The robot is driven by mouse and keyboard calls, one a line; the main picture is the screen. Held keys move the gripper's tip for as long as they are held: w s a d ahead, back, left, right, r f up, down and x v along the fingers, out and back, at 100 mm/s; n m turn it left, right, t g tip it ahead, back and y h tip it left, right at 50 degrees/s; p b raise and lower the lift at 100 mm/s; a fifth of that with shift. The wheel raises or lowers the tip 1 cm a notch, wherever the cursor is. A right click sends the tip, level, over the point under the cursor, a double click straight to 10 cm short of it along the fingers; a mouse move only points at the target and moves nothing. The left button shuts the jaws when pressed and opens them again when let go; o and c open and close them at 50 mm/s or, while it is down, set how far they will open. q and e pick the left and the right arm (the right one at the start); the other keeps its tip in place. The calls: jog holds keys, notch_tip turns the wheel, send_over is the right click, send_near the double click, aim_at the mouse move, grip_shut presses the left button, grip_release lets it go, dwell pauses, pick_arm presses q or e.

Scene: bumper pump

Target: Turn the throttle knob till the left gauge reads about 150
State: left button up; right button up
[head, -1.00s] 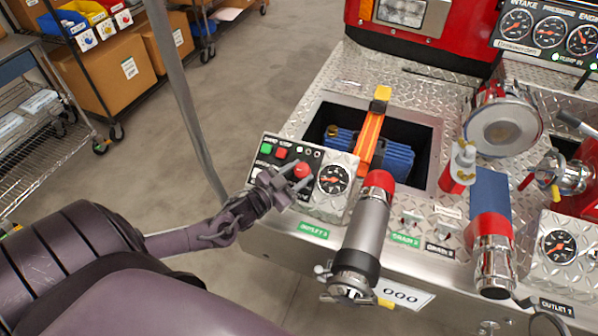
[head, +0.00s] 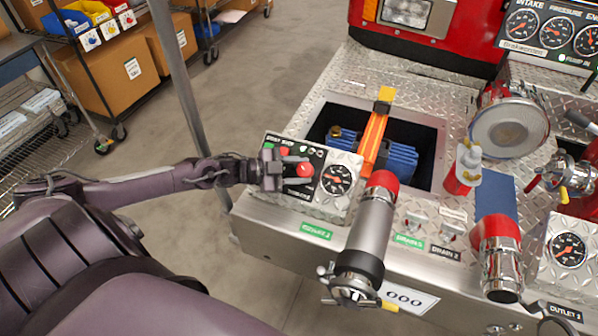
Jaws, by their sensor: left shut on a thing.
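The throttle knob (head: 304,169) is red and round, on a small black control panel (head: 292,150) at the bumper's left end. My left gripper (head: 298,175) is at the knob from the left, its fingers shut around it, hiding part of the panel. The left gauge (head: 336,179), round with a black face, sits just right of the knob. Its needle is visible, but the numbers are too small to read. My right gripper is not in view.
A silver nozzle with a red end (head: 375,215) stands close right of the gauge. An orange strap (head: 373,140) crosses the open hose well behind. A grey pole (head: 180,100) rises left of the bumper. A spray bottle (head: 465,168) stands further right.

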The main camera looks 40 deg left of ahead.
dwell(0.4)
pick_arm(q)
jog(key=o, duration=0.9)
jog(key=shift+o, duration=0.3)
jog(key=shift+d, duration=0.1)
jog(key=shift+r, duration=0.1)
notch_tip(320, 180, up, 12)
jog(key=p, duration=0.2)
notch_tip(320, 180, up, 8)
jog(key=p, duration=0.4)
send_over(299, 170)
